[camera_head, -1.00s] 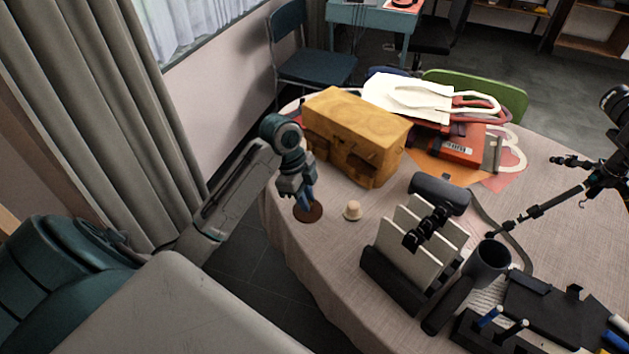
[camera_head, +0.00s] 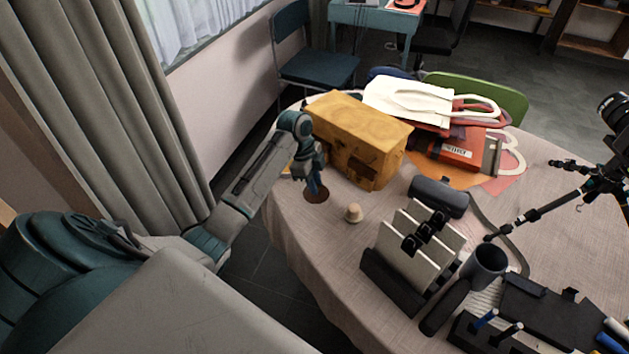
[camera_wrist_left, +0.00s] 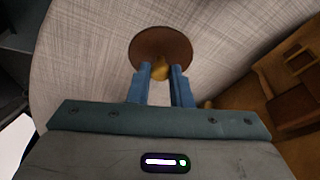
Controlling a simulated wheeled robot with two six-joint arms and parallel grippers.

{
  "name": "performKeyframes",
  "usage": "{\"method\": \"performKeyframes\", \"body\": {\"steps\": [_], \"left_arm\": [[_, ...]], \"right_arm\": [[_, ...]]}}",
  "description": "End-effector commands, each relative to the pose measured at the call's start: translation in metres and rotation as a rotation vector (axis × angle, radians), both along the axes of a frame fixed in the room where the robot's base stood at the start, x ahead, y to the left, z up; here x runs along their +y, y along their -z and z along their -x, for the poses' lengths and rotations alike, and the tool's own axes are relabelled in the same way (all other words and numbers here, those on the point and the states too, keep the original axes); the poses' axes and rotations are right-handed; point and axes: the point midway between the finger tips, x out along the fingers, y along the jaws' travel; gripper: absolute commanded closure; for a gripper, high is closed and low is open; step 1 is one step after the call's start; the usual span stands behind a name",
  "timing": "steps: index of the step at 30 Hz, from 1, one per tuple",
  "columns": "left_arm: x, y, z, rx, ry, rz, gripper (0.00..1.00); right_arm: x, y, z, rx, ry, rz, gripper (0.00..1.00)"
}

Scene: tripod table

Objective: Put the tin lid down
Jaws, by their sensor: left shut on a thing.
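The tin lid is a round brown disc with a yellowish knob. In the head view the lid (camera_head: 316,194) is at the left edge of the table, in front of the yellow-brown bag. In the left wrist view the lid (camera_wrist_left: 160,44) lies flat-on beyond my fingertips. My left gripper (camera_head: 313,182) points down and is shut on the lid's knob; its blue fingers (camera_wrist_left: 160,76) stand on both sides of the knob. I cannot tell whether the lid touches the tablecloth. My right gripper is not in view.
The yellow-brown bag (camera_head: 358,138) stands right beside my left gripper. A small beige cork-like piece (camera_head: 353,213) stands close to the lid. A dark holder with pale panels (camera_head: 413,250) and a mug (camera_head: 487,262) are farther right. Bare cloth lies in front of the lid.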

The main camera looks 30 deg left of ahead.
Motion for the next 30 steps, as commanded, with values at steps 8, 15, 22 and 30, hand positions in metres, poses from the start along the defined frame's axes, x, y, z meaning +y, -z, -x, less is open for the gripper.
{"method": "performKeyframes", "body": {"steps": [8,15,22,30], "left_arm": [[0.000,0.002,0.000,0.000,0.000,0.000,0.70],[0.000,0.002,0.000,0.000,0.000,0.000,0.60],[0.003,-0.007,0.000,-0.002,0.000,-0.002,0.60],[0.017,-0.059,0.003,-0.005,0.001,-0.003,0.60]], "right_arm": [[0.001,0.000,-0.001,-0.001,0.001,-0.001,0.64],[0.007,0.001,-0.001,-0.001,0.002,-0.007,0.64],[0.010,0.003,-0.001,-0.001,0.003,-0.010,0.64],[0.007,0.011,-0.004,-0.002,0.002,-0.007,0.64]]}}
